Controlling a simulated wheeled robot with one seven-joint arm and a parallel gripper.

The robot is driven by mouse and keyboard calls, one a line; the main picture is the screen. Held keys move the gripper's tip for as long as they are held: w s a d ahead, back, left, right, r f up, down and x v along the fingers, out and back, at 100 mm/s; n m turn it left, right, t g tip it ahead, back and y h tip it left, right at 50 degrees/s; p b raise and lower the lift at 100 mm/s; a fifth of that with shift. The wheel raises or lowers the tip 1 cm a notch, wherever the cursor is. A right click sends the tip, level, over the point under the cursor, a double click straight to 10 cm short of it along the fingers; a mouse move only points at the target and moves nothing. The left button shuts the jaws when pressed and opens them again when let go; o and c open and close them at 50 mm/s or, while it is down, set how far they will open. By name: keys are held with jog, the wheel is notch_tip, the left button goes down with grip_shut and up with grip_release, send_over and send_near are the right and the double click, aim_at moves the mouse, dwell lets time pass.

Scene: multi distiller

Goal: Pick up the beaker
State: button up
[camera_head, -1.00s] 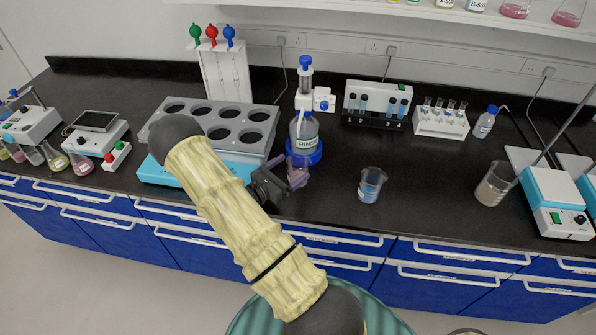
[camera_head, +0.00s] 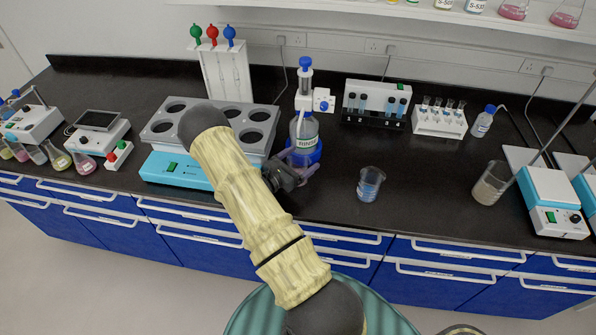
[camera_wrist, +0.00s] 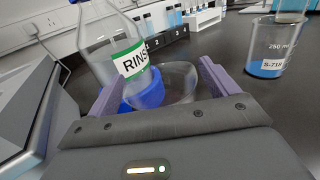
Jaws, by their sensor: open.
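A clear, empty-looking glass beaker (camera_wrist: 178,80) stands between my gripper's fingers in the wrist view, right beside the rinse bottle. My gripper (camera_wrist: 160,72) is open, with one purple finger on each side of this beaker; I cannot tell whether either finger touches it. In the head view my gripper (camera_head: 298,166) is low over the bench in front of the rinse bottle, and it largely hides this beaker. A second beaker (camera_head: 370,185), with blue liquid, stands upright to the right. It also shows in the wrist view (camera_wrist: 275,45), labelled S-718.
The rinse bottle (camera_head: 304,131) with a green label stands in a blue base just behind my gripper. A grey heating block with wells (camera_head: 165,133) is to the left. A beaker with beige liquid (camera_head: 491,184) stands far right. Bench between the beakers is clear.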

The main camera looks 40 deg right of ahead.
jog(key=c, duration=1.2)
jog(key=shift+a+r, duration=0.1)
jog(key=shift+r, duration=0.1)
jog(key=shift+s+a+r+b, duration=0.1)
jog(key=shift+s+r+b, duration=0.05)
jog(key=shift+r+b, duration=0.25)
notch_tip(320, 180, up, 6)
jog(key=b, duration=0.1)
jog(key=shift+s+a+f+b, duration=0.1)
jog(key=shift+s+a+b, duration=0.6)
jog(key=shift+s+a, duration=1.6)
jog(key=shift+s+a+r+b, duration=0.1)
jog(key=shift+s+a+b, duration=0.65)
jog(key=shift+s+a, duration=1.55)
jog(key=shift+s+a+f+b, duration=0.1)
jog(key=shift+s+a+b, duration=0.6)
jog(key=shift+s+a, duration=1.6)
jog(key=shift+w+a, duration=0.55)
